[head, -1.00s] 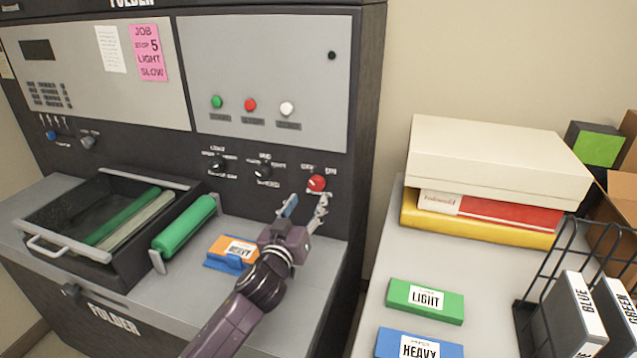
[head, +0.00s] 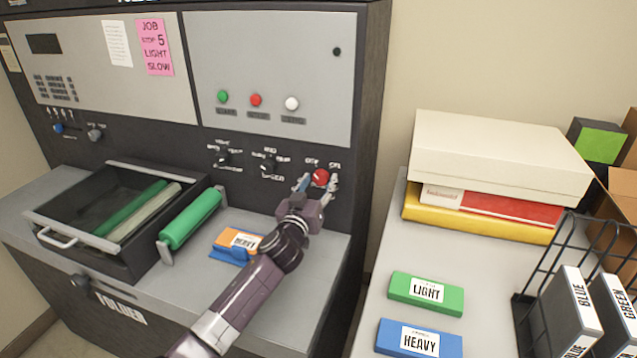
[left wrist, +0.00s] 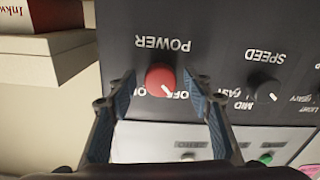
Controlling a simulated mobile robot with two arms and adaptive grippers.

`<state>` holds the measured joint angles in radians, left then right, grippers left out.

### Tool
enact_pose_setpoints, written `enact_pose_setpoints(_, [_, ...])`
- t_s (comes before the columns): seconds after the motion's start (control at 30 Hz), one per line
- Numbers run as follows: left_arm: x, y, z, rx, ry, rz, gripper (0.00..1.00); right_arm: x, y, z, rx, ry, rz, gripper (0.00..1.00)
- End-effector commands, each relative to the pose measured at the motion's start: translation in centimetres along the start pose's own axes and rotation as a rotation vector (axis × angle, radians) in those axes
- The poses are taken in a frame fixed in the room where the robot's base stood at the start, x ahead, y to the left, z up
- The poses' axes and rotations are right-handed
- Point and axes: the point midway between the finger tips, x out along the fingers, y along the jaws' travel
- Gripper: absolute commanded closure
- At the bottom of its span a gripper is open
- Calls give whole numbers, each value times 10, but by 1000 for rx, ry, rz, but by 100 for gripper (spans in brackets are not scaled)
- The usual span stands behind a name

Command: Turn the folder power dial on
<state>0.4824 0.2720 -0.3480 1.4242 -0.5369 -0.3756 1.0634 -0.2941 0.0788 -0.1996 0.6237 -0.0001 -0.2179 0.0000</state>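The red power dial (head: 320,177) is on the dark front panel of the folder, at the right end of the row of knobs. In the left wrist view the dial (left wrist: 160,79) shows upside down with the word POWER beside it; its white mark points toward the OFF lettering. My left gripper (head: 318,184) is at the dial with its fingers spread on either side of it. In the left wrist view the fingers (left wrist: 160,84) are open around the dial, with a gap visible on both sides. My right gripper is not in view.
The speed knob (left wrist: 263,88) sits beside the power dial. Green, red and white buttons (head: 256,100) are above. A side table (head: 385,270) with boxes stands at right.

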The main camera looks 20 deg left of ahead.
Motion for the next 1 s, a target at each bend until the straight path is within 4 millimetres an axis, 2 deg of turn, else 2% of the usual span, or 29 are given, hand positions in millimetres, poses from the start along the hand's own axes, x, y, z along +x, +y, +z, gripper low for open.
enact_pose_setpoints(0.03, [0,0,0,0,0,0,60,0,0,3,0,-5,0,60])
enact_pose_setpoints(0.3, [0,0,0,0,0,0,90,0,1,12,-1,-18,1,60])
enact_pose_setpoints(0.37, [0,0,0,0,0,0,95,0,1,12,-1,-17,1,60])
enact_pose_setpoints(0.67, [0,0,0,42,2,0,95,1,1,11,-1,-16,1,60])
enact_pose_setpoints(1.0, [0,0,1,270,11,2,95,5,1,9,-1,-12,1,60])
